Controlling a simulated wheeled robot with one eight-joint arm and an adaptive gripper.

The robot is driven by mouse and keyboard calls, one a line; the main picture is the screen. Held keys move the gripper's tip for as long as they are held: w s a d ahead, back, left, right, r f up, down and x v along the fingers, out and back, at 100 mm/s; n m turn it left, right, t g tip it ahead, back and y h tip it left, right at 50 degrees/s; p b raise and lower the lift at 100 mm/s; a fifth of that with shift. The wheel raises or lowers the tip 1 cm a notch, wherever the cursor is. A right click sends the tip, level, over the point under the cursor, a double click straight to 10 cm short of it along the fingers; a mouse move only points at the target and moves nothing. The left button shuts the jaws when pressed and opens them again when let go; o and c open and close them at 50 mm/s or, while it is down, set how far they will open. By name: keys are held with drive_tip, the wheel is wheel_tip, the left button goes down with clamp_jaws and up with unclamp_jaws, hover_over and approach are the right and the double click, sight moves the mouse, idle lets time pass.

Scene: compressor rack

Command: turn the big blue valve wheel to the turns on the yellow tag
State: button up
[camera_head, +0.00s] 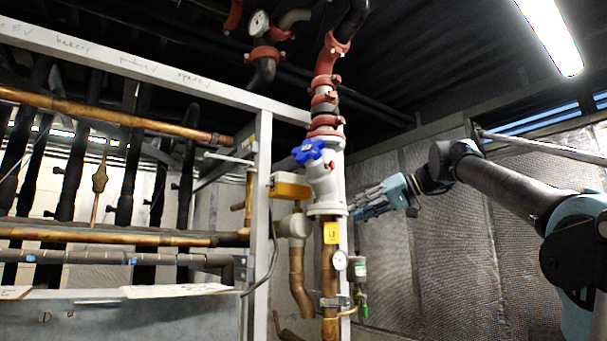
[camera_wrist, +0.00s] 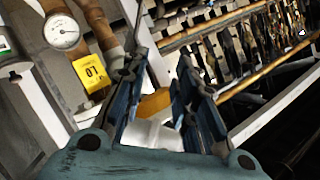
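The blue valve wheel (camera_head: 308,152) sits on the upper left side of a white valve body (camera_head: 327,185) on the vertical pipe. I cannot make out the wheel in the wrist view. A yellow tag (camera_head: 331,232) hangs on the pipe below the valve; it also shows in the wrist view (camera_wrist: 90,72), its marking too small to read surely. My gripper (camera_head: 358,208) is right of the valve body, below the wheel's height. In the wrist view my gripper (camera_wrist: 162,70) has its two fingers apart with nothing held; white and yellow parts show beyond the gap.
A yellow box (camera_head: 289,186) is left of the valve. A white frame post (camera_head: 262,220) and copper pipes (camera_head: 110,235) stand left. Red couplings (camera_head: 327,90) are above. The mesh wall side at right is mostly free.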

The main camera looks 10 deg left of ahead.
sight(305, 160)
wheel_tip(305, 160, up, 18)
drive_tip(key=a+n+y, duration=0.1)
drive_tip(key=a+y, duration=0.1)
drive_tip(key=y, duration=0.2)
drive_tip(key=shift+t, duration=0.3)
drive_tip(key=x, duration=1.1)
drive_tip(key=w+x, duration=0.1)
drive_tip(key=x, duration=0.5)
drive_tip(key=shift+a+f, duration=0.15)
drive_tip(key=shift+f, duration=0.1)
drive_tip(key=shift+c, duration=0.3)
clamp_jaws()
